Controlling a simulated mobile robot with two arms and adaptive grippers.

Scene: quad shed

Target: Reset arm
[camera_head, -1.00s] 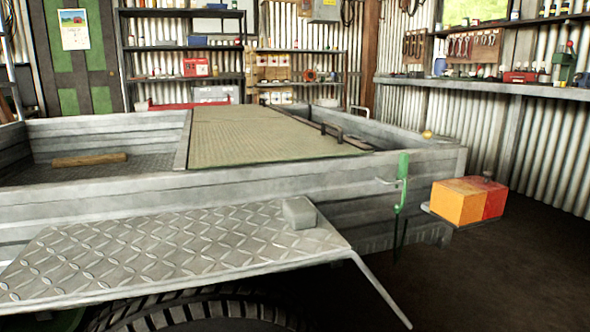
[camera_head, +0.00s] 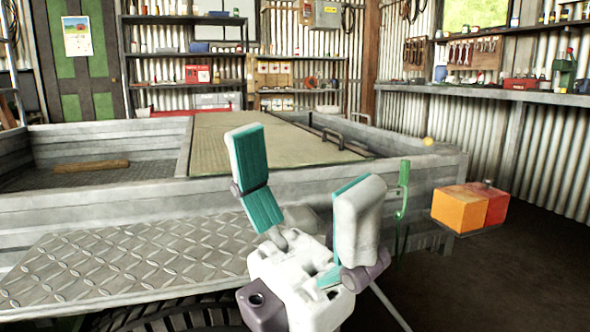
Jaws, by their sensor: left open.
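My left gripper (camera_head: 305,190) shows in the head view at the lower middle, in front of the trailer's side wall and fender. It has white fingers with teal pads, spread wide apart. Nothing is between the fingers. The white and grey gripper body hides part of the diamond-plate fender and most of the small grey block on it. My right gripper is not in view.
The grey metal trailer (camera_head: 130,205) fills the middle, with its diamond-plate fender (camera_head: 120,262) in front. An orange and red lamp (camera_head: 460,208) sticks out at the right, beside a green handle (camera_head: 402,190). Shelves (camera_head: 190,85) and a workbench (camera_head: 500,95) stand behind. Dark floor at right is clear.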

